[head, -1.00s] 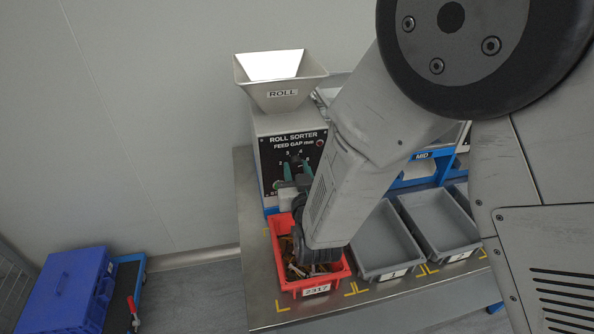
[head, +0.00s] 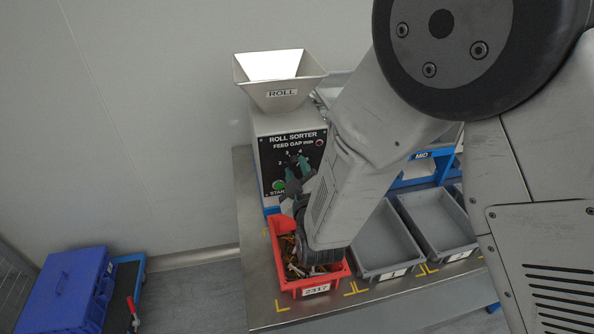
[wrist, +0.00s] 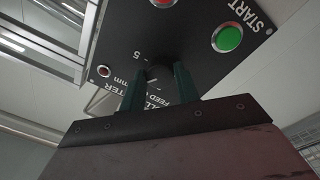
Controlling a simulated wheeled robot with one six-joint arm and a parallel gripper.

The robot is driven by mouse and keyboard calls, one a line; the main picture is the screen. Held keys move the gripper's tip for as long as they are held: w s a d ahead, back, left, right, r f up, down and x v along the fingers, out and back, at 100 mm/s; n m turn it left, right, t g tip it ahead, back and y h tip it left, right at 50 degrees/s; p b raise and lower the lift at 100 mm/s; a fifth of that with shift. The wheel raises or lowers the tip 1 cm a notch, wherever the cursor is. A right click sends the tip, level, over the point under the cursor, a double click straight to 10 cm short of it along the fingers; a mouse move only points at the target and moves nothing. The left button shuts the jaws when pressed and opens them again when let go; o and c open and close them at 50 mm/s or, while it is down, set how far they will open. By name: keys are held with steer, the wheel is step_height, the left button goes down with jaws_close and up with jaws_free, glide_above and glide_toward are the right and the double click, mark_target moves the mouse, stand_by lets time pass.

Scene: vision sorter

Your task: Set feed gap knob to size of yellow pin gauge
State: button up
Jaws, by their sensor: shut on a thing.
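The black feed gap knob (head: 294,159) is on the dark front panel of the roll sorter (head: 288,122), below the "FEED GAP mm" label. My gripper (head: 297,170) is shut on the knob, with its dark green fingers on either side of it. In the wrist view the fingers (wrist: 158,82) reach the panel around the knob (wrist: 158,72). A "5" mark shows beside the knob there, and the head view shows the 2, 3 and 4 marks. The knob's pointer is hidden, so its setting cannot be read. I cannot make out a yellow pin gauge.
A green START button (wrist: 229,37) and a red button (wrist: 163,2) are on the panel. A red bin (head: 318,285) with mixed small parts stands below. Grey bins (head: 385,268) stand to its right. A hopper (head: 282,92) tops the sorter. A blue case (head: 65,290) lies at left.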

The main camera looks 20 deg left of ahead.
steer(key=shift+n, duration=0.4)
steer(key=o, duration=1)
steer(key=shift+c, duration=0.2)
steer(key=v, duration=0.7)
steer(key=shift+s+d, duration=0.2)
steer(key=shift+s, duration=0.1)
